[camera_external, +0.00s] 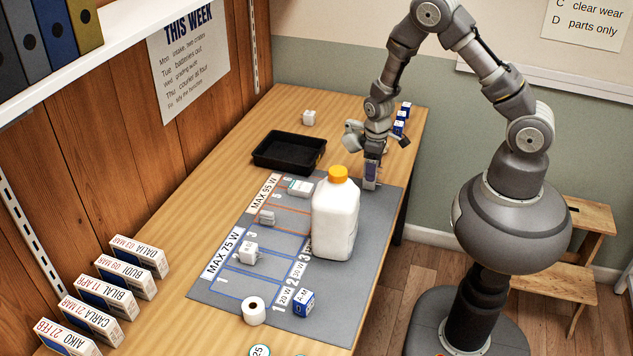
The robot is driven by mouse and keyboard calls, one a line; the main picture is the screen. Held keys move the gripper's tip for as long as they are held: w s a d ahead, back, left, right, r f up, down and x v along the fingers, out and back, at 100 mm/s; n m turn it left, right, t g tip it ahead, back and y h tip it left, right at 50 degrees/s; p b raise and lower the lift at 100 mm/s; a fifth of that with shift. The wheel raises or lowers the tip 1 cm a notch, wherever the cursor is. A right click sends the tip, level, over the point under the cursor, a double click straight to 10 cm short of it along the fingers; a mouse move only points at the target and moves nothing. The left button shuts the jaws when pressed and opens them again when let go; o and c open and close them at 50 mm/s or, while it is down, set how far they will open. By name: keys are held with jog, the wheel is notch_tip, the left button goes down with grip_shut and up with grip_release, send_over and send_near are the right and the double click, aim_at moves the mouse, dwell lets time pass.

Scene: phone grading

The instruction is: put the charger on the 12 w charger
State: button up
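My gripper (371,165) points down at the mat's back right corner, behind the milk jug. A narrow blue and grey shape (370,176) is at its tip; I cannot tell whether this is a held object or a finger.
A white jug with an orange cap (336,215) stands tall on the mat in front of my gripper. A black tray (289,151) lies behind. A white roll (254,310) and a blue-white box (303,302) are at the front. Small blue boxes (400,127) stand at the right edge.

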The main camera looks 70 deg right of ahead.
notch_tip(320, 180, up, 12)
jog(key=p, duration=0.4)
jog(key=shift+r, duration=0.2)
jog(key=w+a+r+t, duration=0.15)
jog(key=w+r, duration=0.25)
jog(key=r, duration=0.6)
jog(key=w+a+r+t, duration=0.1)
jog(key=w+r+t, duration=0.3)
jog(key=r, duration=0.5)
jog(key=w+a+r+t, duration=0.15)
jog(key=w+r, duration=0.35)
jog(key=r, duration=0.5)
jog(key=s+a+r+t, duration=0.1)
jog(key=s+r+t, duration=0.1)
jog(key=r, duration=1)
jog(key=s+a+r+t, duration=0.2)
jog(key=s+r, duration=0.3)
jog(key=r, duration=0.7)
jog(key=s+a+r+t, duration=0.2)
jog(key=s+r+t, duration=0.2)
jog(key=r, duration=0.8)
jog(key=shift+s+r, duration=0.15)
